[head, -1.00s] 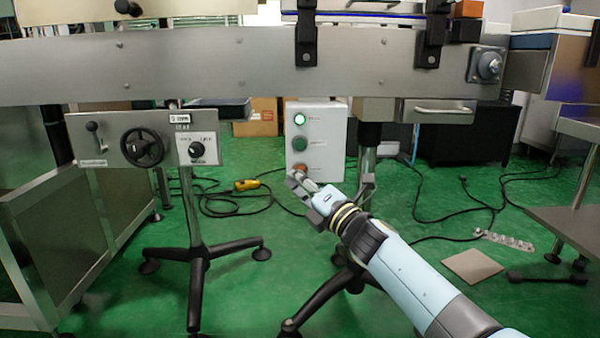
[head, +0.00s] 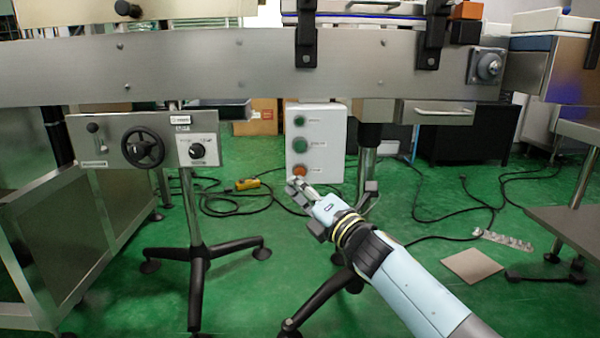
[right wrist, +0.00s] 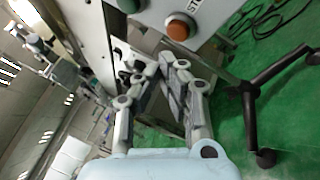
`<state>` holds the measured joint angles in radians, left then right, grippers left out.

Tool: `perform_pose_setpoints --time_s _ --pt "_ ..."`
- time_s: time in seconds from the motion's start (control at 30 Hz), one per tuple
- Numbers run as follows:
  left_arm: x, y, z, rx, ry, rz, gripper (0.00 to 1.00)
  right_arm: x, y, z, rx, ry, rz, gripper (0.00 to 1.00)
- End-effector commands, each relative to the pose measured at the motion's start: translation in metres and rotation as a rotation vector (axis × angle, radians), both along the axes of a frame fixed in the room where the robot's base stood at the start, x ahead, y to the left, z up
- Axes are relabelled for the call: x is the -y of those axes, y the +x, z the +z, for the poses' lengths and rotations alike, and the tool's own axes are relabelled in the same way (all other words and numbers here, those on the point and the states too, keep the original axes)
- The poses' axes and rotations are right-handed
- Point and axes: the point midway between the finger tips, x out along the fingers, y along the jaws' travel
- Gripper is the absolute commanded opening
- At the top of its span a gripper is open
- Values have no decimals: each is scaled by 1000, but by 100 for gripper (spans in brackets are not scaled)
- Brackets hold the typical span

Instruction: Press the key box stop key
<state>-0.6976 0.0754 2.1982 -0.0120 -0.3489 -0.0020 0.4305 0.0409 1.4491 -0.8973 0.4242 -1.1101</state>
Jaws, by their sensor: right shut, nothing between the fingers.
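The key box (head: 328,128) is a pale grey box under the conveyor, with a column of keys. The top key (head: 300,120) is green and unlit, and a second green key (head: 300,144) is below it. The orange stop key (head: 300,171) is lowest; in the right wrist view the orange key (right wrist: 180,28) has a label beside it beginning "ST". My right gripper (head: 296,184) is shut and empty, just below the stop key in the head view. In the right wrist view its fingers (right wrist: 172,65) show a gap from the key. My left gripper is not in view.
A steel conveyor beam (head: 230,66) crosses above the box. A panel with a handwheel (head: 143,147) stands left on a black-footed post. A yellow pendant (head: 247,184) and black cables lie on the green floor. A steel post (head: 367,160) stands right of the box.

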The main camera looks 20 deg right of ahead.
Motion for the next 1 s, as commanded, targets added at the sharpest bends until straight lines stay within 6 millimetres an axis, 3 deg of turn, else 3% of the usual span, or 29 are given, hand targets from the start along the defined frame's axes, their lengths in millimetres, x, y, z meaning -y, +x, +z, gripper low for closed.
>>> perform_pose_setpoints --time_s 0.4,1.0 --pt "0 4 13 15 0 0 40 -11 -37 2 1 1 0 0" --pt "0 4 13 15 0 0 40 -11 -38 1 0 0 0 0"
